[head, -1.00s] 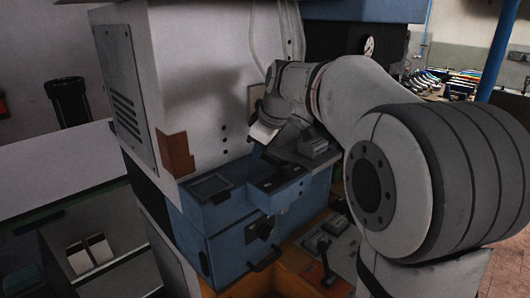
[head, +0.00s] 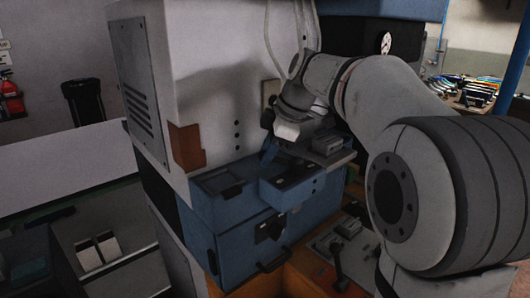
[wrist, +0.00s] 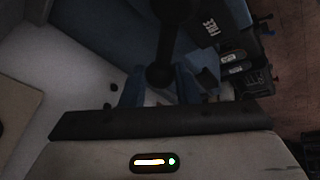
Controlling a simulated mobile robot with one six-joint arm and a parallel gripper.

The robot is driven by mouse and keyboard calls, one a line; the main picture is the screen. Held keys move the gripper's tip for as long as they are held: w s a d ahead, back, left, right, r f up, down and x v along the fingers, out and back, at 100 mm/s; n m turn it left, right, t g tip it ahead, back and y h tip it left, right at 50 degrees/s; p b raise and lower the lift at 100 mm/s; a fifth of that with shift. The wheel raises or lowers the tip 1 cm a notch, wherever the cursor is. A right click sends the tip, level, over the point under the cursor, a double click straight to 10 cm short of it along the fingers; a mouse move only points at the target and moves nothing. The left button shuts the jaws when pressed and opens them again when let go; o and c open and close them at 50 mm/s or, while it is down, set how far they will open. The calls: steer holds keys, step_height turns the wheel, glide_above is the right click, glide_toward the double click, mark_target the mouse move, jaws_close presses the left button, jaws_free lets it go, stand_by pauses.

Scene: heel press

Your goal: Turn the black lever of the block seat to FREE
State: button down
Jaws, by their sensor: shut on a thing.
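In the wrist view a black lever (wrist: 167,40) with a rounded end runs down the middle, between the two blue fingers of my gripper (wrist: 161,88). The fingers are shut on it near that end. In the head view my gripper (head: 268,151) points down at the back of the blue block seat (head: 291,191) on the press. My wrist and fingers hide the lever there. A dark plate with white lettering (wrist: 211,27) lies right of the lever in the wrist view; I cannot read it surely.
The white press housing (head: 205,80) rises close behind and left of my gripper. A blue front box with a black handle (head: 272,262) is below.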

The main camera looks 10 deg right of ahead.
steer(key=shift+f, duration=0.1)
steer(key=c, duration=1.1)
jaws_free()
steer(key=shift+s, duration=0.1)
steer(key=v, duration=0.8)
steer(key=shift+a, duration=0.1)
